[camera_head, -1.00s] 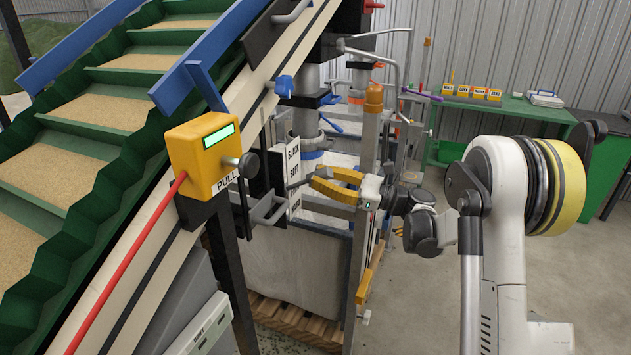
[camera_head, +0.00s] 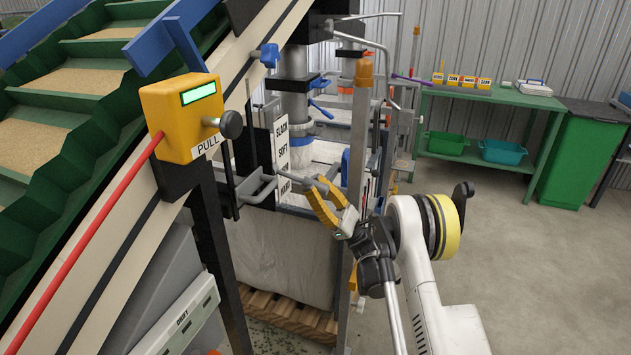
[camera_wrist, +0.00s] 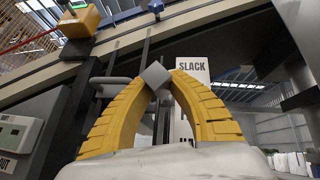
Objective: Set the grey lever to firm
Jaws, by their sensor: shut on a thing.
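The grey lever (camera_head: 297,178) sticks out beside a white label plate (camera_head: 281,145). The plate reads SLACK at the top and SOFT below. A third label lower down is partly covered by the lever, and its word is not clear. My gripper (camera_head: 317,185) has yellow fingers shut on the lever's end, level with this third label. In the wrist view the fingertips of my gripper (camera_wrist: 156,82) meet around the lever's grey squared end (camera_wrist: 155,74).
A yellow box (camera_head: 180,118) with a green display and PULL label stands left of the lever. A grey bracket (camera_head: 256,187) and upright posts are close by. A green bench (camera_head: 488,95) is at the back right; the floor in front of it is clear.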

